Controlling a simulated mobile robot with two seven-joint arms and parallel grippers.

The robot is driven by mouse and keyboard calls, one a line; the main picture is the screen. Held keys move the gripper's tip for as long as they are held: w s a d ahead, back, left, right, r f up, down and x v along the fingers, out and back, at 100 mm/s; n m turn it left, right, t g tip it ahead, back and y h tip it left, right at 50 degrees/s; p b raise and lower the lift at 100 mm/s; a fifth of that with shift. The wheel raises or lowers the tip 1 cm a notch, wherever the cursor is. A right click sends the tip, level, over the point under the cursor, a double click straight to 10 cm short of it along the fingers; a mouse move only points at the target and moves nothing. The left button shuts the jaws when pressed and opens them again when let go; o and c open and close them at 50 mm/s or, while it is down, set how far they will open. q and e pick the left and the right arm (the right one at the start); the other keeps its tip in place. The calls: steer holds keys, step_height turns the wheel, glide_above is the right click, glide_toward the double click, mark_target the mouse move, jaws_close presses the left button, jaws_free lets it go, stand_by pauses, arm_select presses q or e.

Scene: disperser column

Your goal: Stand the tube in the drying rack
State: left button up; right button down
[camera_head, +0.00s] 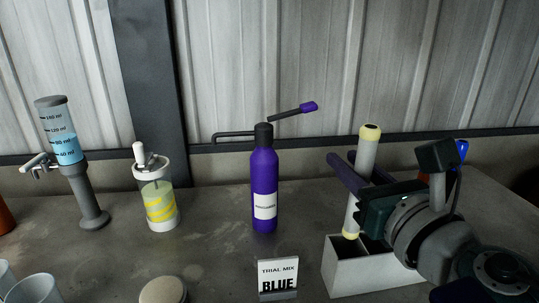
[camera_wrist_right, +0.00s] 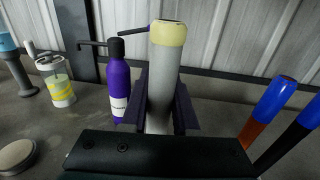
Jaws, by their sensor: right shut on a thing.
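The tube (camera_head: 367,155) is pale grey with cream yellow ends. My right gripper (camera_head: 350,175) is shut on its middle and holds it nearly upright, slightly tilted. Its lower end is at the white box-like rack (camera_head: 358,274), over or just inside a compartment; I cannot tell which. My right arm hides the rack's right part. In the right wrist view the tube (camera_wrist_right: 165,80) stands between the two dark purple fingers, and its lower end is hidden. My left gripper is not in view.
A purple bottle (camera_head: 264,185) stands left of the rack, behind a "TRIAL MIX BLUE" sign (camera_head: 278,278). A yellow-striped jar (camera_head: 159,205) and a blue-liquid column dispenser (camera_head: 68,148) stand further left. Blue-capped tubes (camera_wrist_right: 270,105) are right of my gripper. Cups (camera_head: 36,288) are front left.

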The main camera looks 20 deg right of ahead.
arm_select(q)
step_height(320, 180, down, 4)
steer(key=b, duration=0.2)
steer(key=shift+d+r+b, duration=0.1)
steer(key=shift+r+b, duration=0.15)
steer(key=shift+b, duration=0.15)
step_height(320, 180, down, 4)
steer(key=b, duration=0.4)
arm_select(e)
step_height(320, 180, down, 8)
steer(key=shift+r, duration=0.15)
steer(key=c, duration=0.6)
jaws_free()
